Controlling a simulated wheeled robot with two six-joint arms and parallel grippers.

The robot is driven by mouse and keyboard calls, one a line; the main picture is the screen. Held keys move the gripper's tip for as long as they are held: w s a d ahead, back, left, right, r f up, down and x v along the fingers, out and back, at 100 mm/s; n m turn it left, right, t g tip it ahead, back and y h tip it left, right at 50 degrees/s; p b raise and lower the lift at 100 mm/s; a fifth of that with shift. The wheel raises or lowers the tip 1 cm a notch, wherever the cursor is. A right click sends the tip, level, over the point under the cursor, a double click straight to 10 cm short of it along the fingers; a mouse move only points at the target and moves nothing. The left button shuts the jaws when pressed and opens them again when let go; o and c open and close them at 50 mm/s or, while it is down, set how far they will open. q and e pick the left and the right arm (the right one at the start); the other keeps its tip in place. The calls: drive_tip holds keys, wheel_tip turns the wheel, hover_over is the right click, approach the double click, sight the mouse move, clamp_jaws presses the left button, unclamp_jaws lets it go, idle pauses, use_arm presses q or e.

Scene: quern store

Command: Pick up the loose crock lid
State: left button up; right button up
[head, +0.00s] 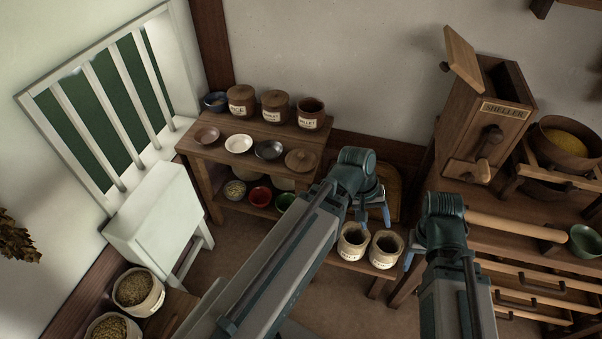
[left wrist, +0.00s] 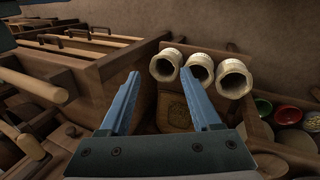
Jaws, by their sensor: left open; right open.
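The loose crock lid (head: 301,160), a round brown wooden disc with a knob, lies at the right front of the wooden shelf's top (head: 222,150). The millet crock (head: 311,113) behind it is open, without a lid. My left gripper (head: 374,211) is open and empty, to the right of the lid and apart from it. Its two blue fingers (left wrist: 152,80) also show spread in the left wrist view, where I cannot make out the lid for certain. My right gripper (head: 411,260) is open, further right and lower; one finger is mostly hidden by its arm.
A dark bowl (head: 269,150) sits left of the lid. Cream sacks (head: 352,243) stand low, near my left gripper. A sheller (head: 490,118) and wooden bench are at right.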

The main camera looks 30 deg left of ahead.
use_arm(q)
drive_tip(key=w+a+f+n+t+h+b, duration=0.3)
drive_tip(key=w+a+f+n+t+b, duration=0.1)
drive_tip(key=w+a+f+n+b, duration=0.35)
drive_tip(key=n+t+y+b, duration=0.4)
drive_tip(key=n+t+b, duration=0.9)
drive_tip(key=n+b, duration=0.95)
approach(299, 156)
drive_tip(key=w, duration=0.4)
drive_tip(key=shift+w+d+r, duration=0.1)
drive_tip(key=shift+w+r, duration=0.05)
drive_tip(key=shift+w, duration=0.2)
drive_tip(key=shift+w+d, duration=0.15)
drive_tip(key=shift+w, duration=0.5)
use_arm(e)
wheel_tip(299, 156, down, 32)
drive_tip(key=shift+f, duration=0.2)
use_arm(q)
drive_tip(key=shift+w, duration=0.1)
drive_tip(key=w, duration=0.2)
drive_tip(key=w+d, duration=0.1)
drive_tip(key=w, duration=0.2)
drive_tip(key=shift+s, duration=0.1)
clamp_jaws()
